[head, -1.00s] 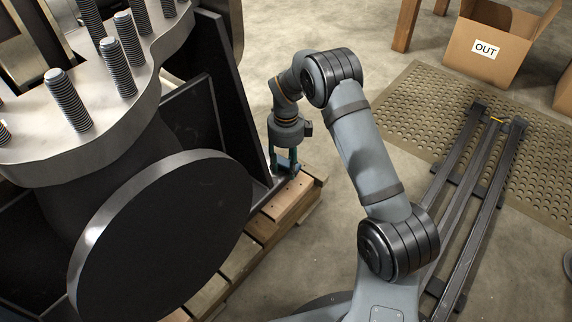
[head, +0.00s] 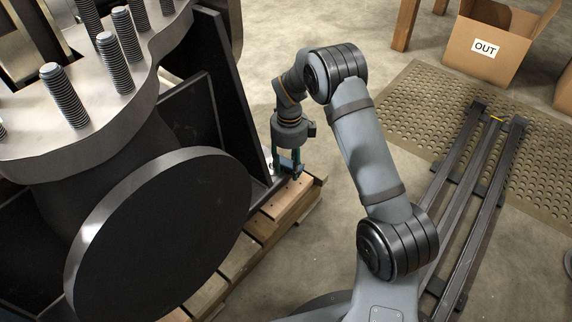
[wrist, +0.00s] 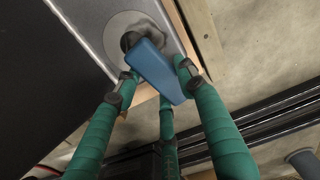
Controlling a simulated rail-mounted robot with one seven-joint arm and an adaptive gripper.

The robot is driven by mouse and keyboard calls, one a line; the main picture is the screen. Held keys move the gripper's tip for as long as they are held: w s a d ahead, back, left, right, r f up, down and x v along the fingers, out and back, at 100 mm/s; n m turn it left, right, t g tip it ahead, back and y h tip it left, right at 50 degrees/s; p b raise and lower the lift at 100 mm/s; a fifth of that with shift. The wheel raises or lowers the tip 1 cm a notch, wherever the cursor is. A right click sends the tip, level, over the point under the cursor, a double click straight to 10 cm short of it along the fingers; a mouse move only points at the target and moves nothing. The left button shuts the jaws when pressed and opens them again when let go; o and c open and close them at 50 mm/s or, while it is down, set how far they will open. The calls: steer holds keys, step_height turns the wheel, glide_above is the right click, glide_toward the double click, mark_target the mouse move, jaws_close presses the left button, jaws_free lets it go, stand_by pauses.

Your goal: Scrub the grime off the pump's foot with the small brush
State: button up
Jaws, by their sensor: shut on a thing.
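The pump (head: 160,235) is a large dark casing filling the left of the head view. Its foot (wrist: 92,25) is a grey metal plate with a pale round spot (wrist: 112,22). Grey-brown grime (wrist: 150,26) lies on that spot, around a dark rounded thing that may be a bolt head or the bristles; I cannot tell which. My gripper (head: 289,172) is shut on the small blue brush (wrist: 160,72), just over the foot. The green fingers also show in the wrist view (wrist: 157,74). Contact between bristles and foot is hidden by the brush.
A wooden pallet (head: 291,200) lies under the foot, its edge close to my gripper. An upright dark plate (head: 233,85) of the pump stands just left. Dark rails (head: 465,205), a perforated mat (head: 415,110) and an OUT box (head: 490,62) are to the right.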

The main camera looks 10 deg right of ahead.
steer(key=shift+f, duration=0.1)
stand_by(0.3)
steer(key=shift+w+a+p, duration=0.4)
steer(key=shift+w+a, duration=0.45)
steer(key=shift+w, duration=0.15)
steer(key=shift+s+d+b, duration=0.45)
steer(key=shift+s+d, duration=0.45)
steer(key=shift+s, duration=0.25)
steer(key=shift+w+a+p, duration=0.4)
steer(key=shift+w+a, duration=0.5)
steer(key=shift+w, duration=0.25)
steer(key=shift+s+d+b, duration=0.5)
steer(key=shift+s+d, duration=0.4)
steer(key=shift+s, duration=0.25)
